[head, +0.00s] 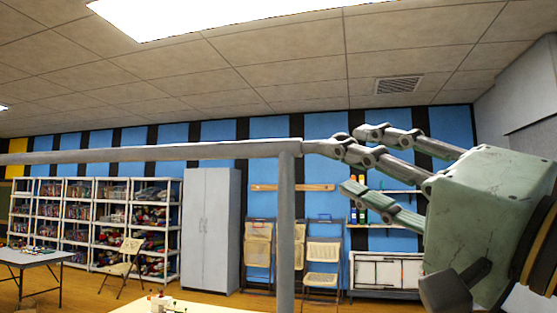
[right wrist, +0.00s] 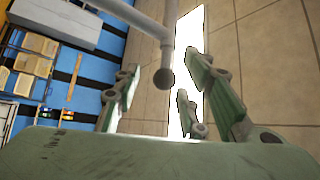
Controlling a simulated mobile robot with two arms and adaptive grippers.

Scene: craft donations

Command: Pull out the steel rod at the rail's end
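A long grey rail (head: 150,154) runs level across the head view and meets a vertical grey post (head: 286,235) at its right end. In the right wrist view the rail's end shows as a dark round tip (right wrist: 163,78) just past the post. My right gripper (head: 338,158) is green-grey with three fingers, spread open just right of the rail's end. In the right wrist view my gripper (right wrist: 162,72) has its fingers on both sides of the tip, with gaps. My left gripper is not in view.
White shelves (head: 95,225) with craft goods, a grey cabinet (head: 210,230) and folding chairs (head: 322,255) stand far back by the wall. A table (head: 30,257) is at the left; another table top (head: 140,306) shows at the bottom.

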